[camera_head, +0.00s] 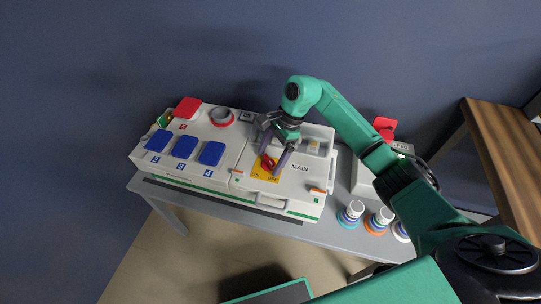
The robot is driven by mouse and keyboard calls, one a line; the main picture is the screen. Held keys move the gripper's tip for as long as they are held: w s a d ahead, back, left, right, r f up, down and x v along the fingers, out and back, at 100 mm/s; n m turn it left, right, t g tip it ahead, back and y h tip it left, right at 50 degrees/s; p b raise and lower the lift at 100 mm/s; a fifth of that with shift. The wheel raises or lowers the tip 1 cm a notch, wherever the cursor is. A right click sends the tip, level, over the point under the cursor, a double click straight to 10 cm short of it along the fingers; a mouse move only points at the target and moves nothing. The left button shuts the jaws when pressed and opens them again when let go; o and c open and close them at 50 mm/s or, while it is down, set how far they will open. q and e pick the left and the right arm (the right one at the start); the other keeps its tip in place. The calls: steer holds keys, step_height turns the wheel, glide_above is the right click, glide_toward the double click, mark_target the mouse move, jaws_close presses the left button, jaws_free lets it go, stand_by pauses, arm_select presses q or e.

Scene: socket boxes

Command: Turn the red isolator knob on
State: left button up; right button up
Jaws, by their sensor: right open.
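The red isolator knob (268,162) sits on a yellow plate (261,175) on the right part of the white socket box (225,149). The plate carries the words ON at its left and OFF at its right, with MAIN printed beside it. My right gripper (271,161) points down over the knob, open, with one finger on each side of it. I cannot tell whether the fingers touch the knob. The gripper hides part of the box behind the knob. My left gripper is not in view.
Several blue covers (185,147) and a red cover (187,108) lie on the box's left part. Ringed plugs (350,214) stand on the grey table (337,238) to the right, near a second box with a red cover (385,128). A wooden surface (505,150) is at far right.

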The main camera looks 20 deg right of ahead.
steer(key=c, duration=1.4)
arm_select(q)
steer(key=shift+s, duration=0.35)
arm_select(e)
steer(key=shift+m, duration=0.4)
steer(key=m+t, duration=0.1)
steer(key=m, duration=0.2)
steer(key=shift+s+t, duration=0.15)
steer(key=shift+t, duration=0.15)
steer(key=m+t, duration=0.1)
steer(key=m, duration=0.2)
steer(key=m+t, duration=0.1)
steer(key=m, duration=0.2)
steer(key=shift+s+r+m+h, duration=0.1)
steer(key=shift+m+h, duration=0.2)
steer(key=shift+h, duration=0.1)
steer(key=m+t+h, duration=0.1)
steer(key=m, duration=0.2)
steer(key=shift+a+m, duration=0.15)
steer(key=shift+m, duration=0.15)
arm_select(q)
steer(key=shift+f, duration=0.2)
arm_select(e)
steer(key=shift+s+a+m+t+h, duration=0.15)
steer(key=shift+m+h, duration=0.25)
steer(key=shift+m, duration=0.6)
steer(key=shift+w+d+m+t+h, duration=0.15)
steer(key=shift+m+h, duration=0.25)
steer(key=shift+m, duration=0.6)
steer(key=shift+s, duration=0.1)
